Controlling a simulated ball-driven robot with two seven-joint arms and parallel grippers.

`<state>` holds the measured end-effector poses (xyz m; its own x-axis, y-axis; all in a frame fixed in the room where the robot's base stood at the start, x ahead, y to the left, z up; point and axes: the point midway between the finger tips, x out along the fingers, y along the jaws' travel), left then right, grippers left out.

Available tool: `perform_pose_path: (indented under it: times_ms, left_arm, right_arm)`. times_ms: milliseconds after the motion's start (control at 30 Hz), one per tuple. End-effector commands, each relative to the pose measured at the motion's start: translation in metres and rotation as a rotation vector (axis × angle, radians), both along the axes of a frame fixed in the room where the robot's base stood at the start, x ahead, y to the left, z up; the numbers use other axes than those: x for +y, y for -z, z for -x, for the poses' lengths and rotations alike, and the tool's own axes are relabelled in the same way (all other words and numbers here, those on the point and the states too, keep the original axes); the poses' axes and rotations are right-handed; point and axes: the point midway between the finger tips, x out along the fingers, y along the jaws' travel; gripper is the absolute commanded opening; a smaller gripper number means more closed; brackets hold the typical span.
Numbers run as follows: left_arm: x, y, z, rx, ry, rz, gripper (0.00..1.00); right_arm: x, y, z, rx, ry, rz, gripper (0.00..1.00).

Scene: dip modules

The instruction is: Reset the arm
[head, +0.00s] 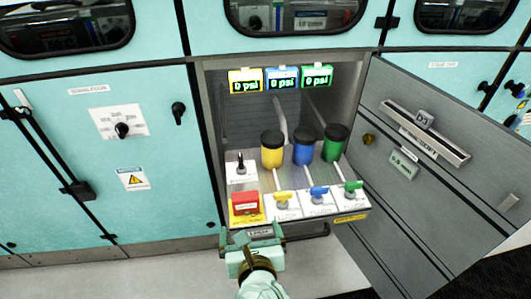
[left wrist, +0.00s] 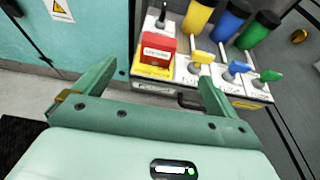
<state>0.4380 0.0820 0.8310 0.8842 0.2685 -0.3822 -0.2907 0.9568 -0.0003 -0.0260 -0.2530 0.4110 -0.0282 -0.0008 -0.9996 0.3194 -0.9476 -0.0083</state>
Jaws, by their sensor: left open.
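My left gripper (head: 252,236) is open and empty in front of the open cabinet, below the front edge of its panel. In the left wrist view its two fingers (left wrist: 155,88) are spread apart, with the red block (left wrist: 158,48) on its yellow base beyond them. The red block (head: 245,202) sits at the panel's front left. A small black toggle switch (head: 240,163) stands on a white plate behind it. My right gripper is in neither view.
Yellow (head: 284,197), blue (head: 318,192) and green (head: 352,187) valve handles line the panel. Yellow (head: 272,150), blue (head: 304,147) and green (head: 335,143) canisters stand behind, under displays reading 0 psi. The grey door (head: 400,200) hangs open at right. Teal cabinets (head: 100,170) fill the left.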

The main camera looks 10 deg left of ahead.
Motion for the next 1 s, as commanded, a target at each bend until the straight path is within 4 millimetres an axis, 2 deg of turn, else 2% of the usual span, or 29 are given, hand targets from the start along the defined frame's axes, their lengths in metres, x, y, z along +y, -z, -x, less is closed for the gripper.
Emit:
perform_pose_path:
  times_ms: [100,167,267,300,367,400,433,500,567,600,733,767,800,900,1000]
  left_arm:
    - [0.001,0.0,0.0,-0.001,0.003,-0.016,0.96]
    - [0.006,-0.004,-0.001,-0.01,0.021,-0.094,0.96]
    - [0.02,-0.013,-0.003,-0.033,0.114,-0.439,0.96]
    - [0.025,-0.014,-0.002,-0.032,0.192,-0.659,0.96]
    - [0.029,-0.003,0.007,0.0,0.371,-1.049,0.96]
    - [0.03,0.015,0.021,0.04,0.541,-1.33,0.96]
    - [0.031,0.036,0.037,0.078,0.696,-1.537,0.96]
    - [0.037,0.087,0.08,0.145,1.033,-1.874,0.96]
    - [0.049,0.126,0.122,0.183,1.3,-2.06,0.96]
    - [0.058,0.147,0.151,0.199,1.476,-2.153,0.96]
    - [0.098,0.196,0.252,0.201,2.03,-2.315,0.96]
    - [0.107,0.202,0.274,-0.187,-2.106,2.282,0.96]
    - [0.119,0.209,0.301,-0.157,-2.105,2.143,0.96]
    - [0.144,0.217,0.357,-0.09,-2.097,1.87,0.96]
    - [0.161,0.219,0.392,-0.04,-2.085,1.702,0.96]
  right_arm:
    - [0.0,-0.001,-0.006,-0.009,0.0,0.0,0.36]
    - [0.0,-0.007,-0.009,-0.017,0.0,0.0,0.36]
    - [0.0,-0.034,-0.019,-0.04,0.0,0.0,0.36]
    - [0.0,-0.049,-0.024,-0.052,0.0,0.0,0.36]
    - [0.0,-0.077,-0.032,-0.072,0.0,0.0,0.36]
    - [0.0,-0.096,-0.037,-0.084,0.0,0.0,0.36]
    - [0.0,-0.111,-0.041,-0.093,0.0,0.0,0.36]
    - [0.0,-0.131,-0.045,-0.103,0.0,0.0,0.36]
    - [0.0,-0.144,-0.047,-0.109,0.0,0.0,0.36]
    - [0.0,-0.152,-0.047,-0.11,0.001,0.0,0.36]
    - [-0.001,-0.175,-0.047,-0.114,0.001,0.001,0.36]
    - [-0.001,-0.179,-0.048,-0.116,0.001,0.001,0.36]
    - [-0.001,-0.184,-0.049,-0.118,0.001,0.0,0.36]
    - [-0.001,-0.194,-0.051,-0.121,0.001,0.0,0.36]
    - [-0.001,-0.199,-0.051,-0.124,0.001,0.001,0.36]
